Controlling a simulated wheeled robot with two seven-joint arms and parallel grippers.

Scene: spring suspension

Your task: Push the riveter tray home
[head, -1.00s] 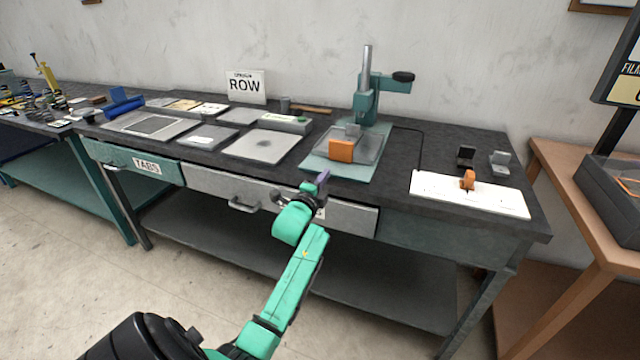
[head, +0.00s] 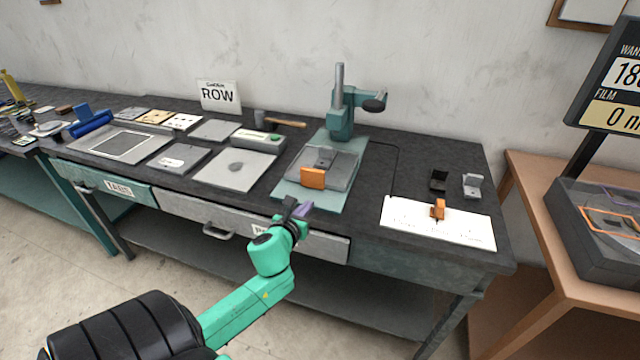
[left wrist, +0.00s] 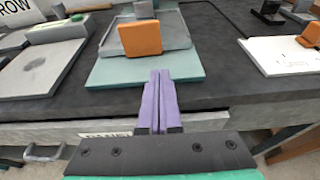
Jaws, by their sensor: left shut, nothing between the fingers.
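The riveter (head: 341,122) is a teal press with a grey column on a teal base plate (head: 287,192). Its grey tray (head: 343,168) lies on that plate below the press head, with an orange block (head: 313,178) at its front. The left wrist view shows the tray (left wrist: 176,36) and the orange block (left wrist: 141,39) just beyond the fingers. My left gripper (head: 301,208) is at the bench's front edge, in front of the orange block. Its purple fingers (left wrist: 160,78) are shut together and empty, apparently apart from the block. My right gripper is out of view.
A white board with an orange clip (head: 438,226) lies right of the riveter. Two small brackets (head: 472,185) stand behind it. A grey plate (head: 235,168) and a green-and-grey box (head: 257,139) lie to the left. Drawers (head: 228,214) line the bench front below my gripper.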

